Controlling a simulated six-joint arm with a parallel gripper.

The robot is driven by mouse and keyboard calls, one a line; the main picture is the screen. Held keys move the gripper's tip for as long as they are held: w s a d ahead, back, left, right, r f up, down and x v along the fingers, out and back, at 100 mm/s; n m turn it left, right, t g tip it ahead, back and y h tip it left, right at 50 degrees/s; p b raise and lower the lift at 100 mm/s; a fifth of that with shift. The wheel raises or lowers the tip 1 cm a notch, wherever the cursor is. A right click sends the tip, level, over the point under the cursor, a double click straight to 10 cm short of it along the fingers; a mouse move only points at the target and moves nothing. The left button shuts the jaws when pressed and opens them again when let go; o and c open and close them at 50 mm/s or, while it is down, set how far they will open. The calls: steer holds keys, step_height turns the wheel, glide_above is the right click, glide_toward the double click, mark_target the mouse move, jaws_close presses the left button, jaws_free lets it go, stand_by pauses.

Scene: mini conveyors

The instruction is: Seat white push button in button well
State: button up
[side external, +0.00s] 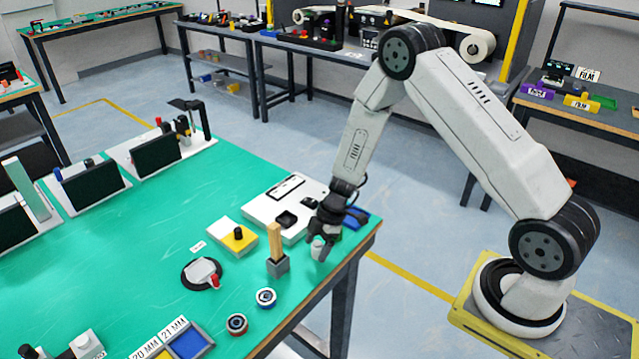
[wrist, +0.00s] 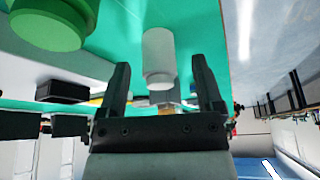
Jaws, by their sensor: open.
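The white push button (side external: 317,249) is a small white cylinder near the front right edge of the green table. In the wrist view it (wrist: 158,50) lies between the two fingers, with a visible gap on each side. My gripper (side external: 320,243) is open around it, low over the table, and partly hides it in the side view. In the wrist view, my gripper's fingers (wrist: 161,68) point toward the green surface. I cannot tell for certain which fitting is the button well.
A green cylinder (wrist: 48,25) shows close by in the wrist view. A wooden post on a grey block (side external: 278,264) stands left of my gripper. A yellow-and-white block (side external: 233,236), a round black dish (side external: 202,287) and a blue tray (side external: 355,217) are nearby. The table's left middle is clear.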

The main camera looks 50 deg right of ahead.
mark_target(317, 243)
steer(key=shift+c, duration=0.2)
jaws_close()
steer(key=shift+r, duration=0.1)
steer(key=shift+r, duration=4.9)
